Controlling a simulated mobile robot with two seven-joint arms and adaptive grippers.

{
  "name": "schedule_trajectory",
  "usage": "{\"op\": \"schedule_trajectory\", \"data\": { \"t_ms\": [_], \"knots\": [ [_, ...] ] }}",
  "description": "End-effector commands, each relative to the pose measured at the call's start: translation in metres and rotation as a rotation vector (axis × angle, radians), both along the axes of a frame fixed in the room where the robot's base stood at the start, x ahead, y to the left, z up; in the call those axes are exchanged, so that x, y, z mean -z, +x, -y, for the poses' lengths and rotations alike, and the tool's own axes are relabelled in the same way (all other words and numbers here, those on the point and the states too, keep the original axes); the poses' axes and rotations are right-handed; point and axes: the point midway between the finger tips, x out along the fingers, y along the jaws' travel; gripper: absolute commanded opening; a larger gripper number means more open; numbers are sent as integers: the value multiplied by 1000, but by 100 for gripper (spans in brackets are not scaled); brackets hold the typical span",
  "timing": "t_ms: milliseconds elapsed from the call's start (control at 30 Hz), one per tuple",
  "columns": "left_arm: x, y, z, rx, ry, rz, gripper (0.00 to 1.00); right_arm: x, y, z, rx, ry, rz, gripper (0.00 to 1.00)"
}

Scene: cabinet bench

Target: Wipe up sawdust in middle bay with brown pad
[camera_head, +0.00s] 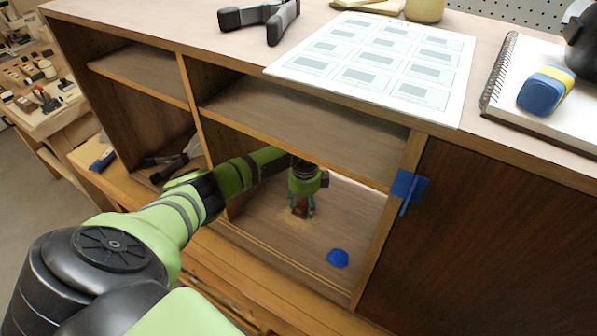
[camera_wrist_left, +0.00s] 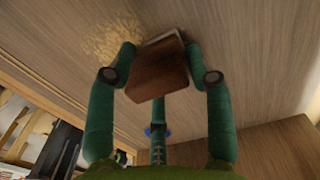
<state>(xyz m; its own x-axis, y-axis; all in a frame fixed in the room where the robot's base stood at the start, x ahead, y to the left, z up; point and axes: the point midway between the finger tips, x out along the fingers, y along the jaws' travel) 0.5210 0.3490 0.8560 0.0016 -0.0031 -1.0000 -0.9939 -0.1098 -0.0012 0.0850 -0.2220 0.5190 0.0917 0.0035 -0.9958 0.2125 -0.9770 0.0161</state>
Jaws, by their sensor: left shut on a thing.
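My left gripper (camera_head: 302,206) reaches into the middle bay of the cabinet and is shut on the brown pad (camera_head: 299,205). In the left wrist view the brown pad (camera_wrist_left: 158,79) sits between the green fingers of the left gripper (camera_wrist_left: 163,78), tilted, close to the bay floor. The sawdust (camera_wrist_left: 113,38) is a pale speckled patch on the wood beside the pad. In the head view the sawdust (camera_head: 288,219) shows faintly around and in front of the gripper. I cannot tell whether the pad touches the floor. My right gripper is not in view.
A blue object (camera_head: 338,258) lies on the bay floor, right of the gripper. A shelf (camera_head: 300,125) spans the bay above my arm. A divider (camera_head: 195,110) stands left; a closed dark door (camera_head: 470,240) with a blue piece (camera_head: 409,187) at its edge stands right.

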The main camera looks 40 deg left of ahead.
Motion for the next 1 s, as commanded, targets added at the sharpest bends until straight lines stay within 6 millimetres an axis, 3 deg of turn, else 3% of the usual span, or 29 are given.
{"op": "schedule_trajectory", "data": {
  "t_ms": [700, 1000],
  "knots": [
    [2, 5, 49, 1, -2, -1, 8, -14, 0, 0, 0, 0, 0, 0],
    [4, 5, 53, 0, 0, -2, 8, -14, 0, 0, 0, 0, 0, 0]
  ]
}}
